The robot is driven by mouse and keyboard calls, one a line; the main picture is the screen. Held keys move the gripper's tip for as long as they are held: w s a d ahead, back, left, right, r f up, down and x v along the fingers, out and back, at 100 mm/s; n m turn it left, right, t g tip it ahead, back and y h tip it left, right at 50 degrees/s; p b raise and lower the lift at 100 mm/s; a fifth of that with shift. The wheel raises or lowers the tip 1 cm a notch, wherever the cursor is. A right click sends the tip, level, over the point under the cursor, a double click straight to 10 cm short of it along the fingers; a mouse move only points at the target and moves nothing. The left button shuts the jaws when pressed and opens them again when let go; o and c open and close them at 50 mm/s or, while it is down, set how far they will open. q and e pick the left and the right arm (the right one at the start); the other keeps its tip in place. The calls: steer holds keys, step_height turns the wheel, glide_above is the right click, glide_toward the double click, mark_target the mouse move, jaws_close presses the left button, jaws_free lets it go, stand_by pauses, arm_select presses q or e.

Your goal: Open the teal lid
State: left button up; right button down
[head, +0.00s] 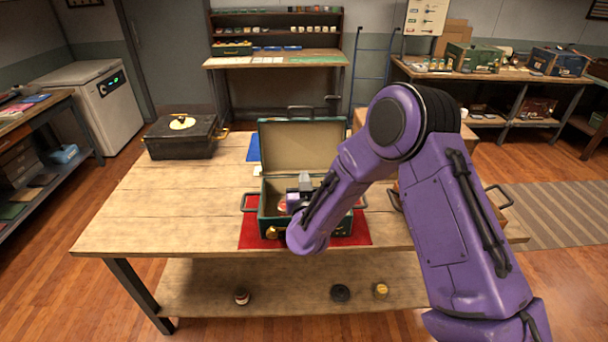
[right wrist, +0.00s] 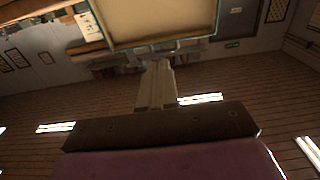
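The teal case (head: 270,222) sits on a red mat (head: 352,236) at the middle of the wooden table. Its teal lid (head: 298,146) stands raised at the back, with the tan lining facing me. In the right wrist view the lid (right wrist: 155,22) fills the top, beyond the fingertips. My right gripper (head: 305,182) is over the open case, in front of the lid. Its fingers (right wrist: 156,75) look closed together with nothing between them. Whether they touch the lid cannot be told. My right forearm hides part of the case's right side. My left gripper is not in view.
A black case (head: 182,140) with a yellow disc on top stands at the table's back left. A blue item (head: 253,148) lies behind the teal case. Brown boxes stand to the right, partly behind my arm. The table's front left is clear.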

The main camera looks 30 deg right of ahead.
steer(key=v, duration=0.8)
steer(key=shift+s+a+p, duration=0.2)
steer(key=shift+s+p, duration=0.05)
steer(key=shift+p, duration=0.1)
steer(key=s+a+f+g+y+b, duration=0.15)
steer(key=s+f, duration=0.25)
steer(key=f, duration=0.4)
steer(key=s+f+m+g+y+b, duration=0.1)
steer(key=s+f+g+y+b, duration=0.2)
steer(key=f, duration=0.5)
steer(key=s+a+f+g+y, duration=0.1)
steer(key=s+f+g, duration=0.1)
steer(key=s+f, duration=0.4)
steer(key=s+d+f+g+b, duration=0.1)
steer(key=s+f+g+b, duration=0.3)
steer(key=s+f, duration=1.1)
steer(key=shift+s+f+g, duration=0.15)
steer(key=shift+s+g, duration=0.7)
steer(key=shift+s, duration=0.1)
